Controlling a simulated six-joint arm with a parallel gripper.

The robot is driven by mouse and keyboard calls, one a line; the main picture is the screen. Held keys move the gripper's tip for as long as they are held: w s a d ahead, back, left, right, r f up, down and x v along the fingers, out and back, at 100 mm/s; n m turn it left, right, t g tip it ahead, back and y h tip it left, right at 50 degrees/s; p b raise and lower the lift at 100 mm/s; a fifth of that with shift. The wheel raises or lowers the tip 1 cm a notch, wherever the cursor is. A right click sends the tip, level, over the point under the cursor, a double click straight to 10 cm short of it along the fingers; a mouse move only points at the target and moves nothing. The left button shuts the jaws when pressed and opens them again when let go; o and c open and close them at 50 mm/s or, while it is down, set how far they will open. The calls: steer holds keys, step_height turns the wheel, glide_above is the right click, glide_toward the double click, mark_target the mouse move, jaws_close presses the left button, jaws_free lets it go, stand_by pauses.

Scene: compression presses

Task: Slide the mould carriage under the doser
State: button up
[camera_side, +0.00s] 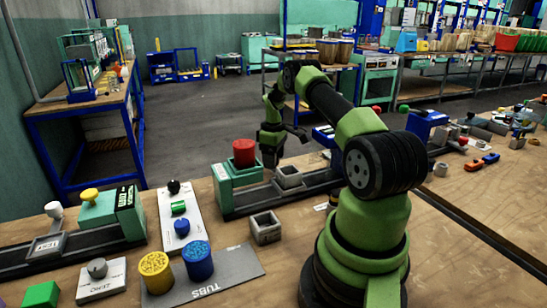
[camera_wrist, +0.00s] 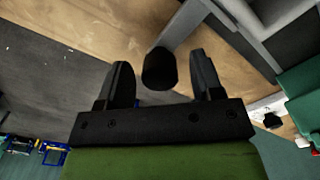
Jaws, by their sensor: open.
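The doser, a teal machine (camera_side: 238,181) with a red cylinder (camera_side: 244,152) on top, stands at the left end of a black rail in the side view. The mould carriage, a grey block with a square hollow (camera_side: 289,178), sits on this rail just right of the doser, apart from its red top. My gripper (camera_side: 270,160) points down behind the carriage, close to the doser. In the wrist view my gripper (camera_wrist: 156,66) is open, with a dark round knob (camera_wrist: 159,70) between its fingers. Whether the knob belongs to the carriage, I cannot tell.
A loose grey square mould (camera_side: 265,228) stands on the wooden bench in front of the rail. A panel with buttons (camera_side: 180,222) is left of the doser. Yellow (camera_side: 156,272) and blue (camera_side: 198,260) tubs stand on a grey mat. Another press (camera_side: 112,212) is farther left.

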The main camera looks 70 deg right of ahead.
steer(key=shift+c, duration=0.3)
jaws_close()
steer(key=w+a, duration=0.9)
steer(key=shift+o, duration=0.3)
jaws_free()
steer(key=shift+d, duration=0.1)
step_height(320, 180, up, 10)
